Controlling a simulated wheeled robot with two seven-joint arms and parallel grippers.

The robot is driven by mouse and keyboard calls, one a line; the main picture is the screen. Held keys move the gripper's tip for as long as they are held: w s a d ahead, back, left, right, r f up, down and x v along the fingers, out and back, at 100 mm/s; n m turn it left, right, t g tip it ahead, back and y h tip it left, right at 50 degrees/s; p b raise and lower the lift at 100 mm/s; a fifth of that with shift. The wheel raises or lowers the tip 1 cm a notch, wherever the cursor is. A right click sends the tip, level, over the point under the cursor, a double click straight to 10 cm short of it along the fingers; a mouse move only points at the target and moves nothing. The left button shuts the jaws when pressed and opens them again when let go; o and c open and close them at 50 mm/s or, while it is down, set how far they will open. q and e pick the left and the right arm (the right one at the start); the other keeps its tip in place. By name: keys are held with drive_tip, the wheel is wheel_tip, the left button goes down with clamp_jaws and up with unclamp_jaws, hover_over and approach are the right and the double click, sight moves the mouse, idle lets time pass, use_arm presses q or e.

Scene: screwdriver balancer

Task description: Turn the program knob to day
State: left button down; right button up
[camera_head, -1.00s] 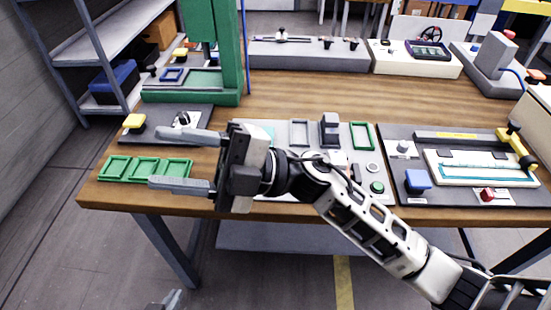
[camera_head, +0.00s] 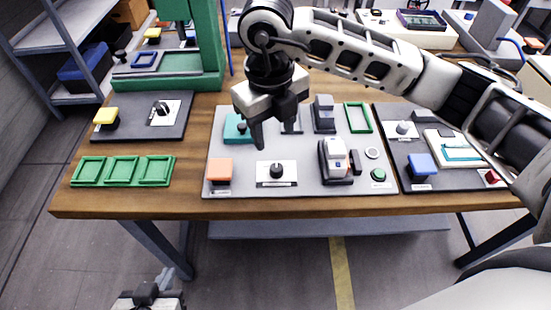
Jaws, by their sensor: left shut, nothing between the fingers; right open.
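Three small knobs on white plates are in view, and their lettering is too small to read, so I cannot tell which is the program knob. A black knob (camera_head: 276,171) sits at the front of the middle grey panel, a knob (camera_head: 162,108) sits on the dark left panel, and a light knob (camera_head: 403,128) sits on the right panel. My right gripper (camera_head: 274,140) points down above the middle panel, open and empty, a little behind the black knob and apart from it. My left gripper (camera_head: 163,280) is low at the bottom left, shut and empty, in front of the table.
The middle panel (camera_head: 310,188) also carries an orange block (camera_head: 219,170), a teal part (camera_head: 236,128), a grey-white device (camera_head: 335,160) and a green button (camera_head: 378,175). Green trays (camera_head: 122,171) lie at left. A green stand (camera_head: 208,60) rises behind. My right arm covers the back right.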

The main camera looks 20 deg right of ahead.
sight(276, 167)
drive_tip(key=f, duration=0.5)
drive_tip(key=f+p, duration=0.1)
drive_tip(key=f, duration=0.4)
drive_tip(key=shift+w+d+f, duration=0.15)
drive_tip(key=shift+d+f, duration=0.05)
drive_tip(key=shift+f, duration=0.05)
drive_tip(key=c, duration=1)
